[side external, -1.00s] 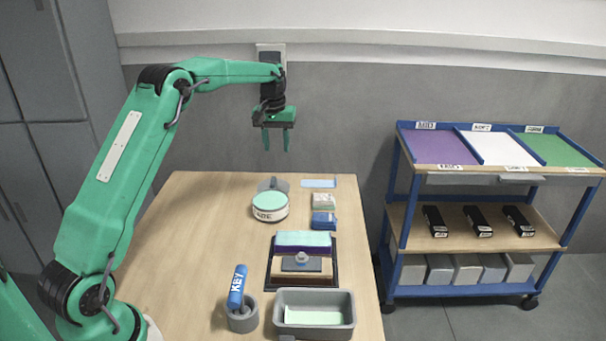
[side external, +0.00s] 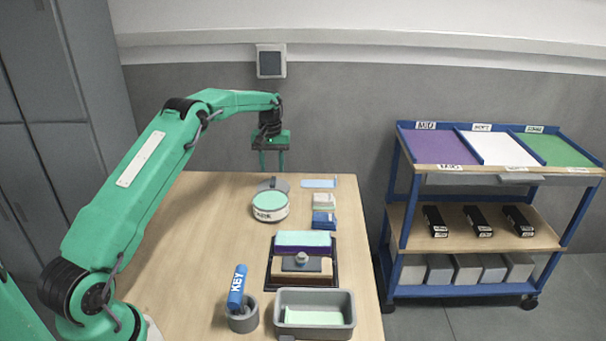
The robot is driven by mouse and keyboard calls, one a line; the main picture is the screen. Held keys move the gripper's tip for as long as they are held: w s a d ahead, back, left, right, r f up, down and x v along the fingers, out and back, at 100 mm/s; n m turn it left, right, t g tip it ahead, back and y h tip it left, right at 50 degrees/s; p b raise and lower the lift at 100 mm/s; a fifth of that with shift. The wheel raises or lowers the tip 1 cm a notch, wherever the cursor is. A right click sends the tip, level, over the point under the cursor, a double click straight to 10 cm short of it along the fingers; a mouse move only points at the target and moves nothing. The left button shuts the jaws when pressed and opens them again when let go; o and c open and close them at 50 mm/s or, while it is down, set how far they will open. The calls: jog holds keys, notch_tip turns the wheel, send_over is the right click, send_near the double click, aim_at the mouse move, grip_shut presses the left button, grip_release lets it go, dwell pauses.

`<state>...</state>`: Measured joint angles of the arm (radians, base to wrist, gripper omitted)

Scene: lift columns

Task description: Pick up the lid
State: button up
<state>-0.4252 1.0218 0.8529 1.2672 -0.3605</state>
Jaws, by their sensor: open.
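My gripper (side external: 272,164) is open and empty, with its fingers pointing down. In the picture it is above the far end of the table, over a grey round piece (side external: 272,184) that looks like a lid. That piece is partly hidden behind a white round tin (side external: 269,214) with a mint top and a label. Nearer on the table, a dark flat plate with a grey knob (side external: 302,258) also looks lid-like; it sits in front of a purple and mint block (side external: 303,243). I cannot tell for certain which one is the lid.
Small light and blue boxes (side external: 324,220) stand right of the tin. A blue KEY cylinder leans in a grey cup (side external: 242,318). A grey tray (side external: 342,325) is at the near edge. The table's left side (side external: 190,240) is clear. A blue cart (side external: 470,290) stands at right.

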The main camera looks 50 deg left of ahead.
aim_at(273, 181)
jog(key=shift+f, duration=2.9)
grip_shut()
